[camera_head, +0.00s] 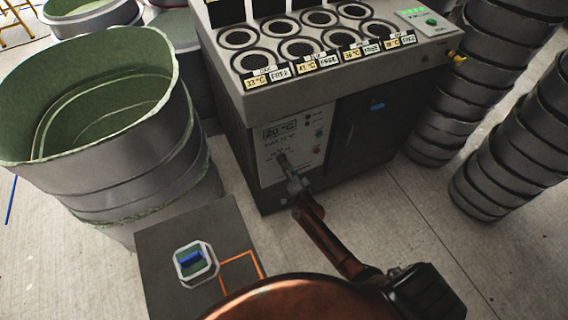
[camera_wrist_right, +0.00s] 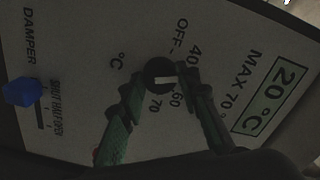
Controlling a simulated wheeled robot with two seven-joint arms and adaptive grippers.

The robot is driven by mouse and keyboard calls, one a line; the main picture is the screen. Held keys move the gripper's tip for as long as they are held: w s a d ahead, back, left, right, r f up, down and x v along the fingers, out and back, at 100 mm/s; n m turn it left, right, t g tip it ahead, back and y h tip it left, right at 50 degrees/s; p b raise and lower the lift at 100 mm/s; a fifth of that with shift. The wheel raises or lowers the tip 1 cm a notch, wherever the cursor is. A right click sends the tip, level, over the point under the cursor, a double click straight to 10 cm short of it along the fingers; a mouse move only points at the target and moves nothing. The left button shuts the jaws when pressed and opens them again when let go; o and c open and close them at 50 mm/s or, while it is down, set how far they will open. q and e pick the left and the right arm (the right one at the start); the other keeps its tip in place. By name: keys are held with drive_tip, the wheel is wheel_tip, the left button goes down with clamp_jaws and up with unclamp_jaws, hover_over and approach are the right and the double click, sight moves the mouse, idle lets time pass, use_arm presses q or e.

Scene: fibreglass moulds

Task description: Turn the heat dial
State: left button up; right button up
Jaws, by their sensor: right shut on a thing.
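The heat dial (camera_wrist_right: 160,76) is a round black knob with a white pointer line, set in a pale panel marked OFF, 40, 60 and 70. In the right wrist view the pointer lies toward the 60 mark. My right gripper (camera_wrist_right: 168,88) has its two fingers on either side of the dial, shut on it. In the head view my right gripper (camera_head: 292,178) reaches the front panel (camera_head: 292,145) of the grey machine and hides the dial. The display on the panel reads 20 °C. My left gripper is not in view.
A blue damper knob (camera_wrist_right: 22,92) sits on the same panel. The machine's top (camera_head: 330,40) has several round wells. Large green-lined moulds (camera_head: 100,110) stand at left, stacked grey rings (camera_head: 510,165) at right. A low dark table (camera_head: 160,235) holds a small white-rimmed tray (camera_head: 212,268).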

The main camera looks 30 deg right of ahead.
drive_tip(key=shift+d+m+b, duration=0.1)
drive_tip(key=shift+m+b, duration=0.2)
drive_tip(key=shift+m, duration=1.7)
drive_tip(key=o, duration=1.2)
drive_tip(key=shift+c, duration=0.2)
drive_tip(key=s, duration=1.2)
drive_tip(key=shift+a, duration=0.35)
